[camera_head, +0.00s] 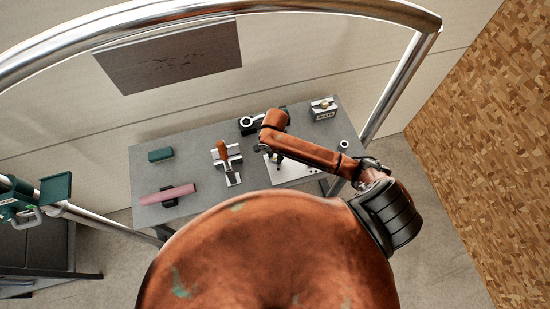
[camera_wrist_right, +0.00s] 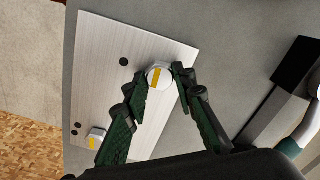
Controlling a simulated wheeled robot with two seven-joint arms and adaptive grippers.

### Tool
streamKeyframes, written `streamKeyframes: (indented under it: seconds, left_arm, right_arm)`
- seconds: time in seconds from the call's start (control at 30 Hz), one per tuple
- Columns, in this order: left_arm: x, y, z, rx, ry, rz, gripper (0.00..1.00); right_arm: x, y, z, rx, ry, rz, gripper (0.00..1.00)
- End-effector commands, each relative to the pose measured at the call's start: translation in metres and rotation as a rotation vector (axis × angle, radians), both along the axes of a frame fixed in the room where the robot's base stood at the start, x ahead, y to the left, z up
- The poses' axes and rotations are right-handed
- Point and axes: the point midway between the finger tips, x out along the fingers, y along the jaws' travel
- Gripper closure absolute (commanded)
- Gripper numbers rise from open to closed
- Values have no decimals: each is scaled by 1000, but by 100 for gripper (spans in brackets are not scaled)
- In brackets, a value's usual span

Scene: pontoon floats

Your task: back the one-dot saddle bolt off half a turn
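A pale metal plate (camera_head: 292,169) lies on the grey table (camera_head: 200,203). In the wrist view the plate (camera_wrist_right: 110,35) carries two pale bolt heads with yellow stripes. The one-dot saddle bolt (camera_wrist_right: 159,76) has a single dark dot beside it; the other bolt (camera_wrist_right: 96,139) has two small dots nearby. My right gripper (camera_wrist_right: 160,74) has its green fingers on opposite sides of the one-dot bolt head, tips against its edges. In the head view my right gripper (camera_head: 278,160) is low over the plate, its fingers small and dark.
The table also holds a green block (camera_head: 160,155), a pink roll (camera_head: 168,194), an orange-handled tool on a metal stand (camera_head: 232,178), a black fixture with a ring (camera_head: 247,124), a labelled box (camera_head: 323,108) and a small cylinder (camera_head: 344,145). A chrome rail (camera_head: 395,90) rises behind.

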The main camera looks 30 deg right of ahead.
Motion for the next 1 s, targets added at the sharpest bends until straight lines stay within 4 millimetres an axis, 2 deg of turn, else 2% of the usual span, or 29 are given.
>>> streamKeyframes:
  seconds: [0.23, 0.37, 0.9, 1.0]
  left_arm:
    - [0, 0, 0, 0, 0, 0, 60]
    - [0, 0, 0, 0, 0, 0, 60]
    - [0, 0, 0, 0, -1, 1, 60]
    - [0, 0, 0, 0, 0, 1, 60]
  right_arm:
    - [0, 0, 0, 1, 0, 2, 97]
    - [0, 0, 0, 0, 0, 45, 97]
    - [0, 0, 1, -1, 1, 889, 97]
    - [0, 0, 1, 0, 0, 999, 97]
